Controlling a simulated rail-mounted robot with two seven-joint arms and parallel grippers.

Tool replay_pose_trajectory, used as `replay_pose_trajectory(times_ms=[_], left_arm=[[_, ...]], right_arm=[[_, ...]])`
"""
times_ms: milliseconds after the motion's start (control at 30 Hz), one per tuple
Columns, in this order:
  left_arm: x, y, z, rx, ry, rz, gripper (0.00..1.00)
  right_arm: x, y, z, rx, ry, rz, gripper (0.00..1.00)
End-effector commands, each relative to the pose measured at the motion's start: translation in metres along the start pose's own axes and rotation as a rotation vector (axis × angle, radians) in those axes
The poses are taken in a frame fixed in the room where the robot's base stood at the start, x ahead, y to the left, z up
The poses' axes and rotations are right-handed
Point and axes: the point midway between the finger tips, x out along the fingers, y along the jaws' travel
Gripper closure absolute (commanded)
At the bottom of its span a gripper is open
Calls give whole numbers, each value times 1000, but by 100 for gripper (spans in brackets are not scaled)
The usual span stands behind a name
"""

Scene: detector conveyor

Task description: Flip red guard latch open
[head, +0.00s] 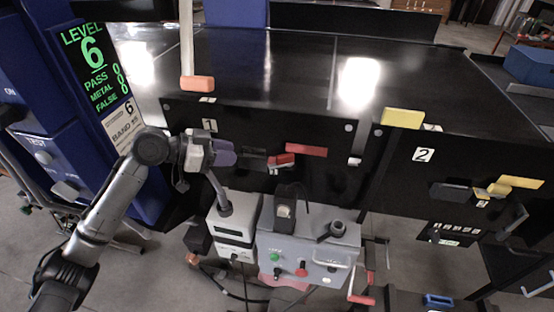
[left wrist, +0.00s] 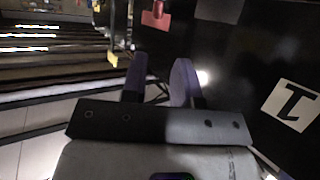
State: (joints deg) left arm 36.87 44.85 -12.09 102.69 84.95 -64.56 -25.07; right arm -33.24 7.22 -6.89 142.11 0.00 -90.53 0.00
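The red guard latch (head: 306,150) is on the black front panel marked 1, with a red piece (head: 281,160) just left of its bar. A red part of it shows at the top of the left wrist view (left wrist: 155,16). My left gripper (head: 226,153) is in front of panel 1, left of the latch and apart from it. In the left wrist view its two purple fingers (left wrist: 160,80) stand apart with nothing between them. My right gripper is not in view.
Panel 2 to the right carries a yellow latch (head: 518,182) and a yellow tab (head: 402,118). An orange tab (head: 197,83) sits above panel 1. A grey control box (head: 305,262) stands below. A blue detector cabinet (head: 60,150) is at left.

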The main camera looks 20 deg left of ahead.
Motion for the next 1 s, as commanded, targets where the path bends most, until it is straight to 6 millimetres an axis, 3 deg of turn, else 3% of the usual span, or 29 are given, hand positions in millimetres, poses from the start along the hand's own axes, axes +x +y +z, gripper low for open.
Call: replay_pose_trajectory(times_ms=[167,700,1000], left_arm=[[16,1,-3,3,17,12,72],[110,3,-4,3,14,11,72],[134,3,-3,3,14,10,72]], right_arm=[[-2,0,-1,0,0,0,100],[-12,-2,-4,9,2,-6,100],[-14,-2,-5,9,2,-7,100]])
